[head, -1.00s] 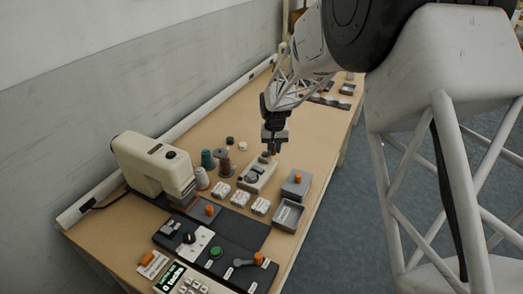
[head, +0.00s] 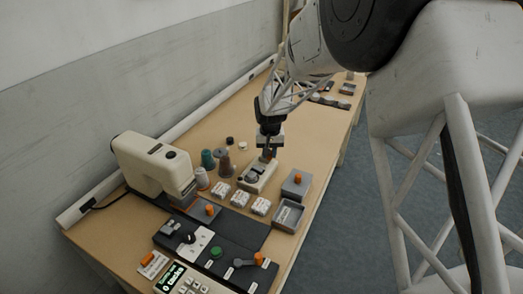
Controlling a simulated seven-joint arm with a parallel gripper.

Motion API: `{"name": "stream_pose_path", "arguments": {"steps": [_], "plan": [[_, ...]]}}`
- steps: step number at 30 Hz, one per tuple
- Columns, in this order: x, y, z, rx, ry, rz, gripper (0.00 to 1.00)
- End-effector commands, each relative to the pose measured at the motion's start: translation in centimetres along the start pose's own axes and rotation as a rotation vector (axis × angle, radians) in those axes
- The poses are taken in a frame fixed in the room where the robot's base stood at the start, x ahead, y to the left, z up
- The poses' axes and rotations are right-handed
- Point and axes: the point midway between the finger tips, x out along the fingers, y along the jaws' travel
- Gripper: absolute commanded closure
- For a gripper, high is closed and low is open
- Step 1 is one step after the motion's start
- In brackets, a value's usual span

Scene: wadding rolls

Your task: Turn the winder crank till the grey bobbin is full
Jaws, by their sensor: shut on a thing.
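My gripper (head: 268,155) points down over the far end of the winder and is shut on the crank handle (head: 267,158), of which only a small orange-brown bit shows. The fingers hide most of the crank.
Teal (head: 207,159), brown (head: 224,167) and pale (head: 202,179) spools stand left of the winder, by a cream sewing machine (head: 155,165).

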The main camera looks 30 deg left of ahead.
Motion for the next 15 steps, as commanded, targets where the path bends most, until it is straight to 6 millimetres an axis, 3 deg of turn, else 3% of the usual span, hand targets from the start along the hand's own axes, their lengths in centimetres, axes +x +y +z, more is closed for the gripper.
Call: {"name": "stream_pose_path", "arguments": {"steps": [15], "plan": [[-0.12,-0.85,0.13,0.0,0.0,0.0,0.9]]}}
